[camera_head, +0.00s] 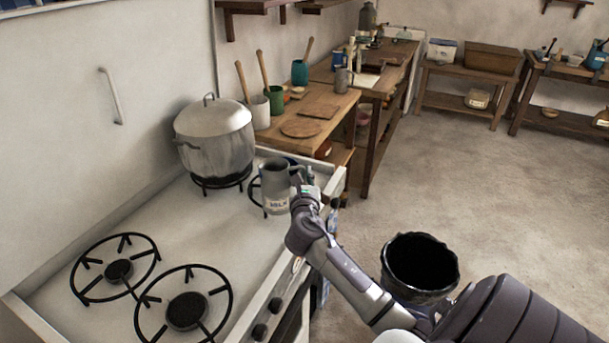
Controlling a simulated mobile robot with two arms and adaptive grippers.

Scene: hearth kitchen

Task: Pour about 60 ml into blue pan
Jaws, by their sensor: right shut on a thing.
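A grey metal jug (274,191) with a pale label, which seems to read MILK, is held upright over the right rear part of the stove. My right gripper (305,187) is shut on the jug at its right side, and the gripper's fingers are partly hidden. A small dark blue edge (291,161) shows just behind the jug, above the burner there. It may be the blue pan, but the jug hides most of it. I cannot see any liquid inside the jug. My left gripper is out of view.
Two front burners (186,311) are bare. A wooden counter (318,112) with utensil crocks adjoins the stove. A black round container (420,264) stands below my right arm.

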